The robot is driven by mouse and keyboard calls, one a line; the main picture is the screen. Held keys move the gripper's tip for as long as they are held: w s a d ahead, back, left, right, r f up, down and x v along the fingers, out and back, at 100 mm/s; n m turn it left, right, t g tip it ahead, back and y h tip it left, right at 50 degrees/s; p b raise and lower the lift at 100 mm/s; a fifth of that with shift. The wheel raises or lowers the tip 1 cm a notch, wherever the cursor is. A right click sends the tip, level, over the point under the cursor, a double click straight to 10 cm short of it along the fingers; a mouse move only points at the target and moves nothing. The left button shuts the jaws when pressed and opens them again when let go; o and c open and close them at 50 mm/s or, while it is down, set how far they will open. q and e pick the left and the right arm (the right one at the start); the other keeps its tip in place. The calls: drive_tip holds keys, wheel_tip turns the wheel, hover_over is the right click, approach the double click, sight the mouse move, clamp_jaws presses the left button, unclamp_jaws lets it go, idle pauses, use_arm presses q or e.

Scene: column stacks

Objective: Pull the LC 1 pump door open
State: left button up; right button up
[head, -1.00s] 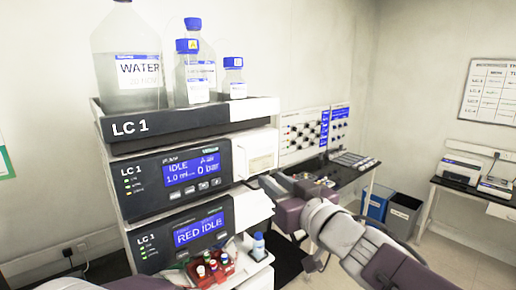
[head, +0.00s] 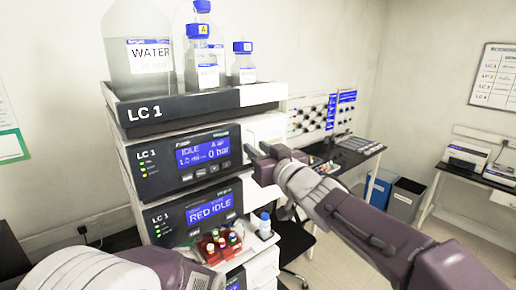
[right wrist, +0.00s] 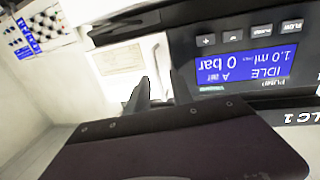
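The LC 1 pump module (head: 200,155) has a dark front with a blue screen reading IDLE and 0 bar. Its white door panel (head: 265,127) is at the right of that front and looks shut. It shows upside down in the right wrist view (right wrist: 120,62). My right gripper (head: 258,163) is just in front of the door's lower part, fingers apart and nothing seen between them. In the right wrist view its fingers (right wrist: 150,92) overlap the door's edge by the pump front; contact cannot be told. My left gripper is out of view; only my left arm shows at lower left.
A tray (head: 215,105) with a water bottle (head: 145,65) and smaller bottles tops the stack. Below the pump is the RED IDLE module (head: 190,220), with a red vial rack (head: 218,245) before it. A black bench (head: 345,155) stands behind at right.

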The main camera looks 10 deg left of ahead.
drive_tip(key=shift+d, duration=0.1)
drive_tip(key=shift+w, duration=0.1)
drive_tip(key=c, duration=0.4)
clamp_jaws()
drive_tip(key=shift+r, duration=0.1)
idle(0.6)
